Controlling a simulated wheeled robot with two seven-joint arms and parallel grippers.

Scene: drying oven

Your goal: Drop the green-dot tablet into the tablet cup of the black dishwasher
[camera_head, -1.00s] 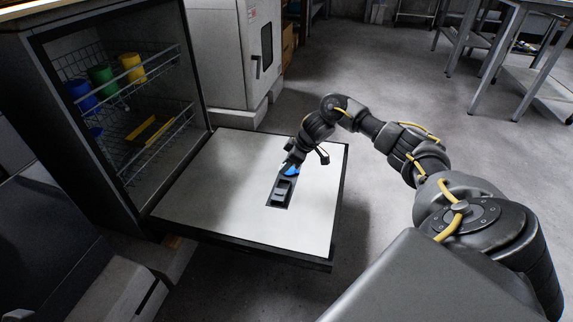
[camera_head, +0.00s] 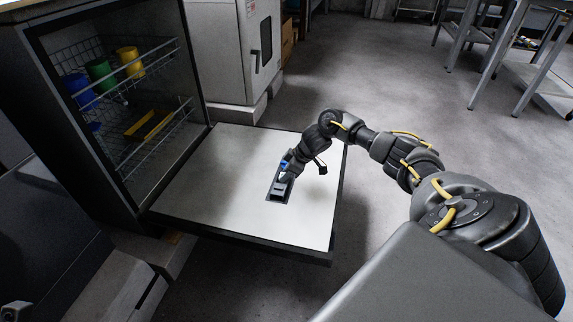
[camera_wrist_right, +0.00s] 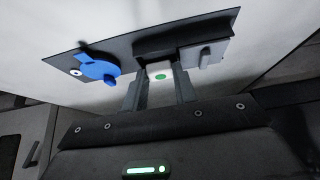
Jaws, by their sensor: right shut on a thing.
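The black dishwasher (camera_head: 120,215) stands at the left with its door (camera_head: 225,210) folded down flat. A dark dispenser panel (camera_head: 279,192) is set in the door; the right wrist view shows its blue round cap (camera_wrist_right: 100,68), grey lid (camera_wrist_right: 203,54) and dark tablet cup (camera_wrist_right: 168,46). My right gripper (camera_wrist_right: 159,88) is shut on the white green-dot tablet (camera_wrist_right: 161,77), holding it at the panel near the cup, between cap and lid. The tablet's height over the cup is hard to tell. My left gripper is not in view.
Wire racks inside the dishwasher hold blue (camera_head: 78,90), green (camera_head: 101,74) and yellow (camera_head: 130,61) cups. A grey oven cabinet (camera_head: 228,60) stands behind the door. Metal tables (camera_head: 500,50) are at the back right. The door around the dispenser is bare.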

